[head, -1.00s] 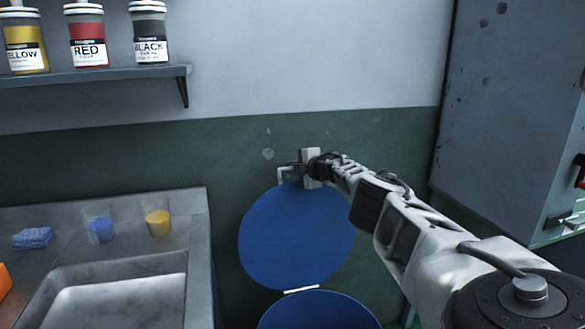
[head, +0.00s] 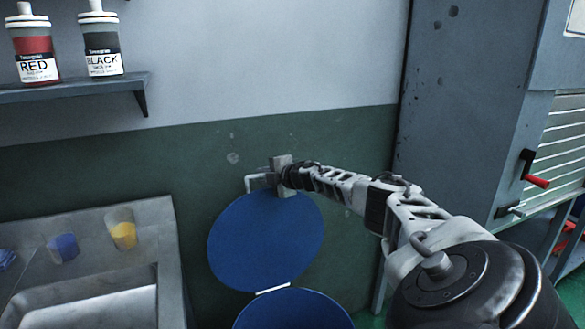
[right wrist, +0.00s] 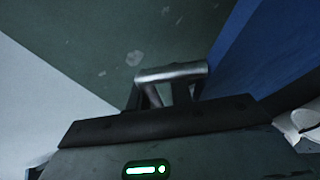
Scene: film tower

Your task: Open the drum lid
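The drum's round blue lid (head: 264,243) stands raised, tilted back against the green wall, above the blue drum (head: 293,312). A light hinge strip joins them at the lid's lower edge. A pale bar handle (head: 250,183) is at the lid's top edge. My right gripper (head: 268,170) is at this handle, from its right side. In the right wrist view the silver handle bar (right wrist: 172,72) lies right in front of the gripper, beside the blue lid (right wrist: 275,50). Whether the fingers are closed around it is unclear. My left gripper is not in view.
A metal sink counter (head: 95,225) with a yellow cup (head: 122,236) and a blue cup (head: 63,248) is at the left. A shelf (head: 75,88) with bottles hangs above. A grey cabinet (head: 465,100) stands right of my right arm.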

